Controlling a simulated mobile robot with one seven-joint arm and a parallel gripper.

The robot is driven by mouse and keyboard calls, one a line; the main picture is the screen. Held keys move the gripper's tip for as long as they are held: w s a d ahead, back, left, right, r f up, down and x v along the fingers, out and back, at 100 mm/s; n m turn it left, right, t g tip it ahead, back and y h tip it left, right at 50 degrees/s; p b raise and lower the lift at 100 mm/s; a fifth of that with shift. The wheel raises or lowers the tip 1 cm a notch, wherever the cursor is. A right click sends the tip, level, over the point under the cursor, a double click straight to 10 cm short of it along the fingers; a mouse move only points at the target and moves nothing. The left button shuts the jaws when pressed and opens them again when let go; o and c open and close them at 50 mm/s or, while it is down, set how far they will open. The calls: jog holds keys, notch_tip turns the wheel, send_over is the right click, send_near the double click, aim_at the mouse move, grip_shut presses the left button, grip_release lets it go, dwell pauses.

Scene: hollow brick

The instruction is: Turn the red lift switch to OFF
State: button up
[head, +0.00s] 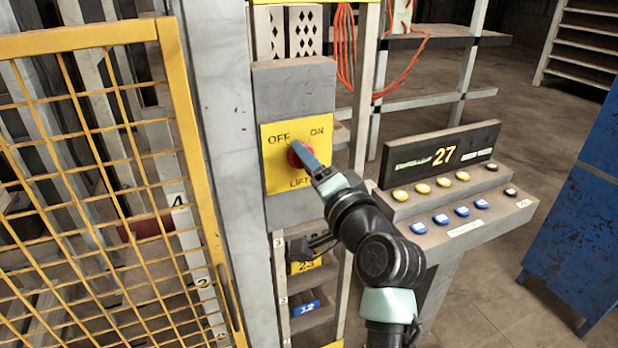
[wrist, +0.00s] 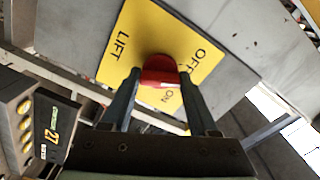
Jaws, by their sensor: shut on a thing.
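The red lift switch (head: 292,159) is a round red knob on a yellow plate (head: 275,182) on a grey box. The plate reads OFF at upper left, ON at upper right and LIFT below. My gripper (head: 300,152) reaches it from the lower right and hides part of the knob. In the wrist view the red switch (wrist: 158,66) sits between the two fingers of my gripper (wrist: 160,76), which is shut on it. A pale band shows on the knob's side near the word ON. I cannot tell exactly which word the knob points to.
A yellow mesh gate (head: 95,160) stands at the left. A console (head: 455,215) with yellow and blue buttons and a display reading 27 stands right of my arm. Orange cables (head: 346,45) hang above. A blue cabinet (head: 580,200) is at far right.

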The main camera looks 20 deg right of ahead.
jog(key=n+b, duration=0.2)
jog(key=n, duration=0.1)
jog(key=shift+f+b, duration=0.1)
jog(key=shift+b, duration=0.25)
jog(key=shift+n, duration=0.5)
jog(key=o, duration=1.4)
jog(key=s+b, duration=0.1)
jog(key=s, duration=0.3)
jog(key=s+b, duration=0.1)
jog(key=s, duration=0.3)
jog(key=s+b, duration=0.1)
jog(key=s, duration=0.4)
jog(key=shift+d, duration=0.25)
